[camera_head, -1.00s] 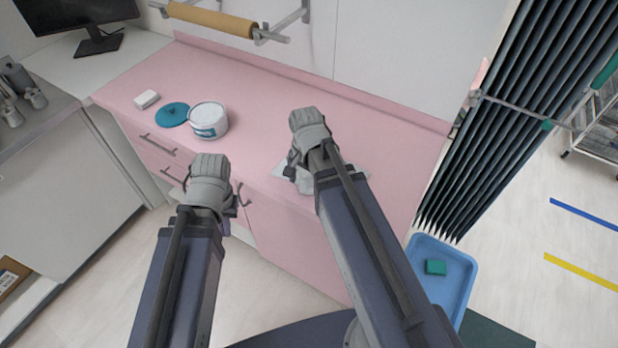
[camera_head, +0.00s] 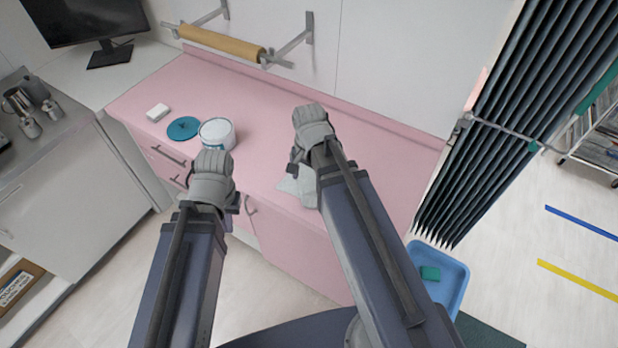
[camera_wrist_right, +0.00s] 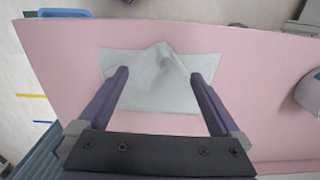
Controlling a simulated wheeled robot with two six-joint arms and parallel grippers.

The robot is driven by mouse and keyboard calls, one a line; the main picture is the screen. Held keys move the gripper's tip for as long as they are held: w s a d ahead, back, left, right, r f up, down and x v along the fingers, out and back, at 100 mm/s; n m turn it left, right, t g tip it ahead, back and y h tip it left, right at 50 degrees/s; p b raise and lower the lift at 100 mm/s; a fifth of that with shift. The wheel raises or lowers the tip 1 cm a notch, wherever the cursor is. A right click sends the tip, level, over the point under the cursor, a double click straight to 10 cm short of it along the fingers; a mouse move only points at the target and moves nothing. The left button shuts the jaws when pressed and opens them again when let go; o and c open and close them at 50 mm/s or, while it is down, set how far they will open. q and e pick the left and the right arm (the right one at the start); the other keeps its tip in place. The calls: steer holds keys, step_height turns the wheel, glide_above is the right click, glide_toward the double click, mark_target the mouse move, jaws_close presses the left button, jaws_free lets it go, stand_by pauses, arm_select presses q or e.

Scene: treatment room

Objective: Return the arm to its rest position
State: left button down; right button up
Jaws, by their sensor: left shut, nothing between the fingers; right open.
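My left gripper (camera_head: 210,185) is at the lower left of the head view, in front of the pink counter's drawers; its fingers are mostly hidden behind the wrist. My right gripper (camera_head: 300,170) is over the pink counter (camera_head: 270,120). In the right wrist view its two fingers (camera_wrist_right: 160,95) are apart, with a grey-white cloth (camera_wrist_right: 150,75) below and between them. The cloth lies on the counter with a raised fold in its middle. In the head view the cloth (camera_head: 298,187) is partly hidden by my right arm. I cannot tell whether the fingers touch it.
A white tub (camera_head: 217,134), a teal lid (camera_head: 183,128) and a white block (camera_head: 158,112) stand on the counter's left part. A blue tray (camera_head: 455,285) with a green item (camera_head: 430,273) is low on the right. A dark folding curtain (camera_head: 490,130) stands right of the counter.

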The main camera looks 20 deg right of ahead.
stand_by(0.4)
steer(key=s+a+f+n+h+b, duration=0.1)
steer(key=s+a+n, duration=0.6)
steer(key=a+n, duration=0.4)
steer(key=n, duration=0.3)
steer(key=shift+s+a, duration=0.15)
steer(key=shift+a, duration=0.25)
